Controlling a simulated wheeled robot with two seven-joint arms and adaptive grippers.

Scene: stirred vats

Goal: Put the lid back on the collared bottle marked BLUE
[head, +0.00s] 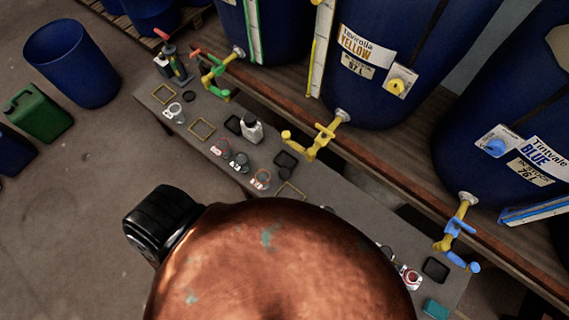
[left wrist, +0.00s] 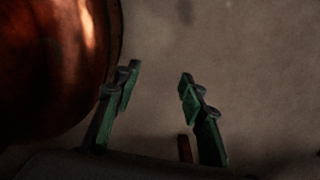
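One small white bottle (head: 251,129) stands on the grey bench (head: 151,98) below the vats. I cannot read any mark on it or tell if it has a collar. Several tagged rings lie along the bench, one of them with a red ring (head: 410,277) at the right end. No bottle marked BLUE can be made out, and I cannot tell which small dark piece is its lid. My left gripper (left wrist: 160,78) shows in the left wrist view with its green fingers apart and nothing between them. My right gripper is in neither view.
A large copper vessel (head: 290,265) fills the front and hides part of the bench; its side also shows in the left wrist view (left wrist: 50,70). Blue vats with taps stand behind, one labelled BLUE (head: 530,130). A blue bin (head: 70,65) and green can (head: 38,115) stand left.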

